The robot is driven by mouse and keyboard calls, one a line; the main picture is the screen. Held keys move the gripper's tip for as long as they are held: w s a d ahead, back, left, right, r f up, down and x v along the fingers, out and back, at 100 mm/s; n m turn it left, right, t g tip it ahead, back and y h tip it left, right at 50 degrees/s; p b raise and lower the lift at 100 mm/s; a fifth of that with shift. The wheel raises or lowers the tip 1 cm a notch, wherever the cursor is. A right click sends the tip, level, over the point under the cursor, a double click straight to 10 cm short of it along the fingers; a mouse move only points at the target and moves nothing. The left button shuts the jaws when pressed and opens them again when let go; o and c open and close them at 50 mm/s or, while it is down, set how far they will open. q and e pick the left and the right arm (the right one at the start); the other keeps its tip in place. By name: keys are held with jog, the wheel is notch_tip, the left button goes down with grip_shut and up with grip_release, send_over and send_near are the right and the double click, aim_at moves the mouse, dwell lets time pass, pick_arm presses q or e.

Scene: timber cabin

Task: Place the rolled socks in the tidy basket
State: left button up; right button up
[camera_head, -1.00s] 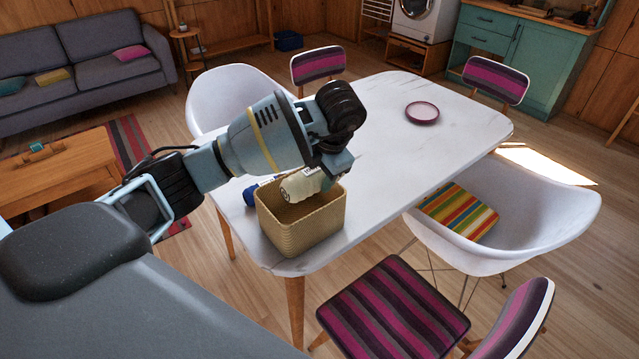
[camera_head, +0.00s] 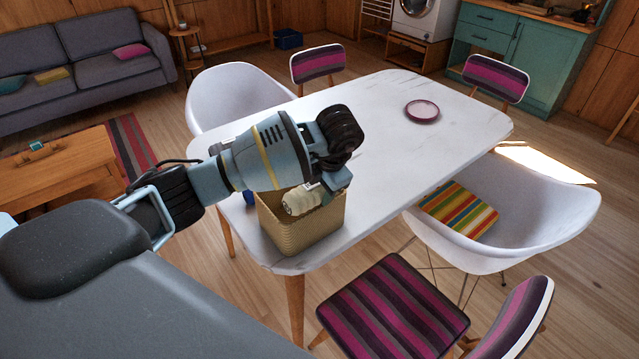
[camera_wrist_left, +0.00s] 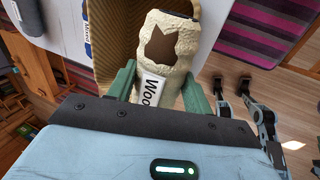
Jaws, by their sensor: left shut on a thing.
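The rolled socks (camera_head: 303,200) are a cream, fluffy roll, held low at the mouth of the woven tan tidy basket (camera_head: 305,238). The basket stands near the table's front left corner. My left gripper (camera_head: 325,190) is shut on the socks. In the left wrist view the socks (camera_wrist_left: 172,55) sit between the green fingers (camera_wrist_left: 160,95), with a dark brown patch and a white label partly reading "Woo". The basket (camera_wrist_left: 118,40) shows beside and behind them there. The basket's floor is mostly hidden.
The white table (camera_head: 390,150) is mostly clear, with a plum-coloured plate (camera_head: 422,110) towards the far right. A blue item (camera_head: 249,197) lies left of the basket, mostly hidden by my arm. Chairs stand around the table, including a striped one (camera_head: 392,312) in front.

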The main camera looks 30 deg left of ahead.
pick_arm(q)
jog(key=o, duration=1)
jog(key=shift+r, duration=0.15)
jog(key=shift+r, duration=0.3)
jog(key=p+v, duration=0.2)
jog(key=v, duration=1)
jog(key=shift+r, duration=0.2)
pick_arm(e)
jog(key=shift+w+d+r+t, duration=0.15)
jog(key=shift+w+r, duration=0.4)
jog(key=shift+r, duration=0.05)
jog(key=shift+w+d+r+t, duration=0.15)
jog(key=shift+w+r, duration=0.35)
jog(key=shift+r, duration=0.05)
